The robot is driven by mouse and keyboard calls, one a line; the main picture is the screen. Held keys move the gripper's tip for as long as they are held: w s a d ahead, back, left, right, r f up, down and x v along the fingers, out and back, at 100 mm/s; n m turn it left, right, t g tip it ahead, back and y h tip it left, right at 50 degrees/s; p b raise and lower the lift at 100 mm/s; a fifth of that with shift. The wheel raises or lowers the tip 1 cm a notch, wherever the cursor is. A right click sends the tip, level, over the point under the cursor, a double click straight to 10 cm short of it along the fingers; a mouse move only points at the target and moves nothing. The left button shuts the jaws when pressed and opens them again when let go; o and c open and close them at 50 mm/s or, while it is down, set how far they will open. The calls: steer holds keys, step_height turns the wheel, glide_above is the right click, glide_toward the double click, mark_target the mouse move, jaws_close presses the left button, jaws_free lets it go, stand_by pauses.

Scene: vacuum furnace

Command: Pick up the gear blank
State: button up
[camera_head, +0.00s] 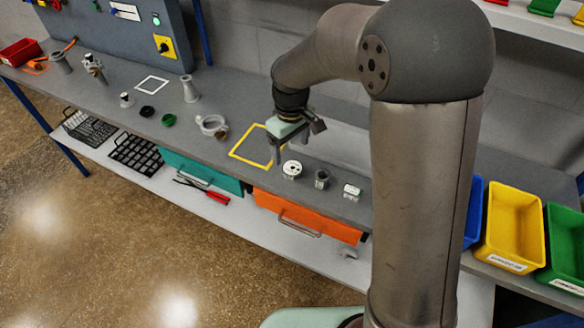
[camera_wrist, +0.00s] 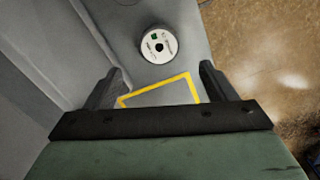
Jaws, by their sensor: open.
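A round white-topped disc (camera_head: 292,169) with a dark centre hole and printed marks stands on the grey bench; it looks like the gear blank. In the wrist view the disc (camera_wrist: 159,45) shows whole, beyond and between my fingertips, touching neither. My gripper (camera_head: 291,151) is open and empty above the bench, close to the disc. In the wrist view my gripper (camera_wrist: 161,70) has its two dark fingers wide apart, with a yellow square outline (camera_wrist: 158,80) on the bench between them.
A small grey cup-like part (camera_head: 322,179) and a small white-topped part (camera_head: 352,192) stand right of the disc. A ringed clamp (camera_head: 212,125) and a flared grey tube (camera_head: 190,89) stand left. Yellow bin (camera_head: 511,222) and green bin (camera_head: 566,250) are at right.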

mark_target(292, 167)
steer(key=shift+s+d+f+p, duration=0.1)
steer(key=shift+f+p, duration=0.25)
steer(key=shift+f, duration=1.4)
steer(key=shift+d+f+p, duration=0.1)
steer(key=shift+f+p, duration=0.25)
steer(key=shift+f, duration=1.35)
steer(key=c, duration=1.3)
steer(key=shift+a, duration=0.1)
steer(key=shift+c, duration=0.2)
steer(key=shift+r, duration=0.15)
